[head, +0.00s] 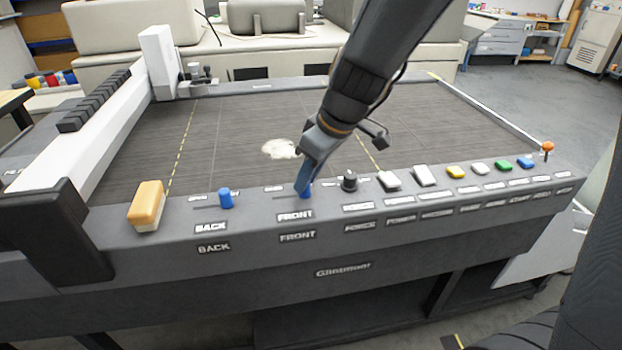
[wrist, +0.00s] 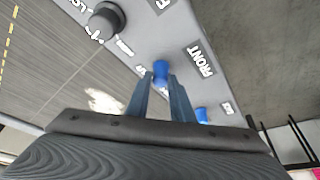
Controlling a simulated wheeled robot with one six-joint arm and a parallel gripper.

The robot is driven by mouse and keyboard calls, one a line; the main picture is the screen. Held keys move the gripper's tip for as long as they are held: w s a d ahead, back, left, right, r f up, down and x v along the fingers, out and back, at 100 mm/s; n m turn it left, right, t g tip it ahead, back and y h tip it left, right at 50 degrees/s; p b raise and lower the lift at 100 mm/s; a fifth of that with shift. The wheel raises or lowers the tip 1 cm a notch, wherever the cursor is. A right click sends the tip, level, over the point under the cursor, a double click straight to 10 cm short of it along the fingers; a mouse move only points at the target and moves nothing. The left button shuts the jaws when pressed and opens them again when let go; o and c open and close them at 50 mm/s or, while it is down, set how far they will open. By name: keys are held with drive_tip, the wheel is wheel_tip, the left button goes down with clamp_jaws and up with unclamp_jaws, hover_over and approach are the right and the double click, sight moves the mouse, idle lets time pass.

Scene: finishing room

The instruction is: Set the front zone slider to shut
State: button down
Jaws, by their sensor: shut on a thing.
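The front zone slider has a blue knob (head: 306,192) on the grey control panel, above the FRONT label (head: 295,215). A short slot shows to the left of the knob, with a small label at its left end. The knob seems at or near the slot's right end; my gripper partly hides that end. My gripper (head: 303,186) comes down from above and is shut on this knob. In the wrist view the knob (wrist: 161,72) shows at the tips of my two fingers (wrist: 161,77).
The back zone slider's blue knob (head: 225,198) stands to the left, beyond it a tan-orange block (head: 147,206). A black dial (head: 349,181) stands close on the right, then several coloured buttons. A pale scrap (head: 280,149) lies on the dark bed behind.

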drive_tip(key=shift+d, duration=0.15)
drive_tip(key=c, duration=1.6)
unclamp_jaws()
drive_tip(key=shift+d, duration=0.15)
drive_tip(key=shift+o, duration=0.2)
drive_tip(key=shift+r, duration=0.15)
drive_tip(key=shift+r, duration=0.25)
drive_tip(key=v, duration=0.7)
drive_tip(key=shift+s, duration=0.1)
